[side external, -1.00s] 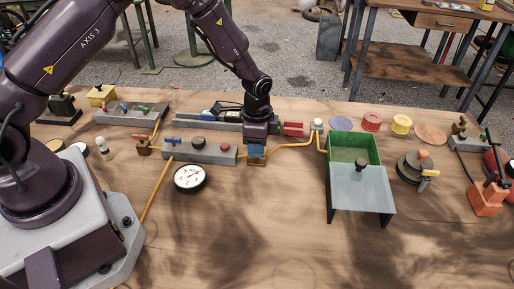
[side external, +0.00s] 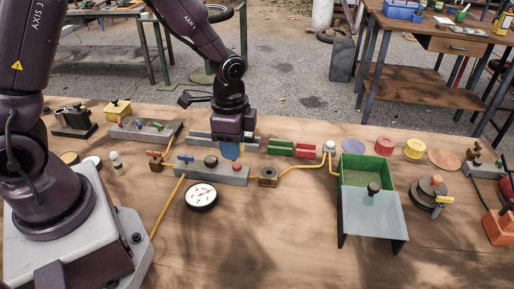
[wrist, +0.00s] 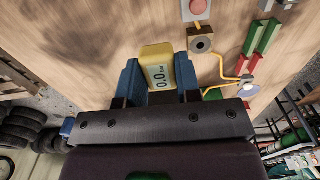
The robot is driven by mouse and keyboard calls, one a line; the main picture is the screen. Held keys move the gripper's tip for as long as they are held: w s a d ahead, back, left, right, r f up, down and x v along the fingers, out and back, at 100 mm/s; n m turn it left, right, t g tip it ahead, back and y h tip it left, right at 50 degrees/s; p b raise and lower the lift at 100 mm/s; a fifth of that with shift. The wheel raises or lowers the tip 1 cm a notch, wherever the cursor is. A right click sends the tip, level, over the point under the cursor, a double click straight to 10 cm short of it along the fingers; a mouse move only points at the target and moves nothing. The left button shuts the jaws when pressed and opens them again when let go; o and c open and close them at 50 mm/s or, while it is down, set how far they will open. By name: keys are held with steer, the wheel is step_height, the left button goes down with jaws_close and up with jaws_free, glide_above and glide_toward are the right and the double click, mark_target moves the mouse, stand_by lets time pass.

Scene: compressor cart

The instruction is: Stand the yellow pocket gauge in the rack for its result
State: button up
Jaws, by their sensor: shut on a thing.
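My gripper (side external: 229,154) is shut on the yellow pocket gauge (wrist: 157,66), which sits between its two blue fingers in the wrist view. The gauge's display faces the wrist camera and reads 0.0. In the side view the fingers hang above the grey block, and the gauge is mostly hidden. A green rack part (side external: 281,148) and a red rack part (side external: 306,151) stand side by side to the right of my gripper. Both also show at upper right in the wrist view, green (wrist: 251,39) and red (wrist: 268,35).
The grey block (side external: 205,174) carries several knobs. A square fitting (side external: 268,178) on a yellow hose stands right of it. A round dial gauge (side external: 201,196) lies in front.

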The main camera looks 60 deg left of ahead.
steer(key=s+r, duration=0.2)
steer(key=s, duration=0.3)
steer(key=shift+n, duration=0.3)
steer(key=w+f, duration=0.1)
steer(key=w+a+f, duration=0.1)
steer(key=w+f, duration=0.1)
steer(key=shift+w+a, duration=0.25)
steer(key=shift+w, duration=0.15)
steer(key=w+a, duration=0.3)
steer(key=w, duration=0.7)
steer(key=w+a+f, duration=0.1)
steer(key=w+a, duration=0.2)
steer(key=w, duration=0.7)
steer(key=shift+w+f, duration=0.25)
steer(key=shift+w, duration=0.05)
steer(key=shift+f, duration=2.9)
steer(key=shift+f, duration=1.6)
